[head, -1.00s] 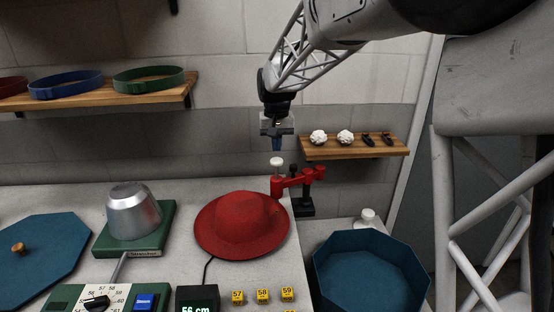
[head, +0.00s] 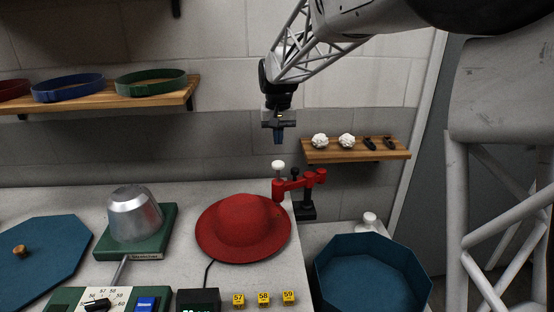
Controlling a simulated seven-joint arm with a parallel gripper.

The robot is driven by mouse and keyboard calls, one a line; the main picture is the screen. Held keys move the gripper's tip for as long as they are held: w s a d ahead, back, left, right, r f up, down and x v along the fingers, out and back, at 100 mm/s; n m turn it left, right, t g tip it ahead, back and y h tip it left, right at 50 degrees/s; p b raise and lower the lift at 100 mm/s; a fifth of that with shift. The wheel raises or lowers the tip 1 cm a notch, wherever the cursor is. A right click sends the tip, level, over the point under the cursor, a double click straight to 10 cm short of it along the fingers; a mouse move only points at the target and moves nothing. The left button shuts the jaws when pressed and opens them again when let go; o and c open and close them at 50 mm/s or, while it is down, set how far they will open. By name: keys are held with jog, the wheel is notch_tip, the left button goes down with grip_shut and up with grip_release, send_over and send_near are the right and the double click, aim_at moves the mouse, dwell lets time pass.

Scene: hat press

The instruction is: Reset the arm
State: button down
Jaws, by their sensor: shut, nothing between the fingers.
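My gripper (head: 279,138) hangs from my arm in the upper middle of the head view, pointing down. Its fingers are shut with nothing between them. It is in the air, above a white knob (head: 278,165) and a red clamp-like arm (head: 298,184) on a black stand. A red brimmed hat (head: 243,227) lies on the table below and to the left of my gripper, apart from it.
A silver metal form (head: 134,213) stands on a green base at left, beside a blue octagonal lid (head: 38,262). An open blue octagonal box (head: 372,268) is at lower right. Shelves hold bands (head: 150,80) and white flowers (head: 347,141). Yellow number tags (head: 264,299) line the front.

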jog(key=shift+s, duration=0.1)
jog(key=s+d+r+t, duration=0.1)
jog(key=s+d, duration=0.2)
jog(key=s, duration=0.8)
jog(key=s+d, duration=0.3)
jog(key=s, duration=0.7)
jog(key=s+d+r+t, duration=0.1)
jog(key=s+d, duration=0.3)
jog(key=s, duration=0.7)
jog(key=s+d+f, duration=0.1)
jog(key=s+f, duration=0.4)
jog(key=s, duration=0.6)
jog(key=shift+d+t, duration=0.15)
jog(key=shift+t, duration=0.15)
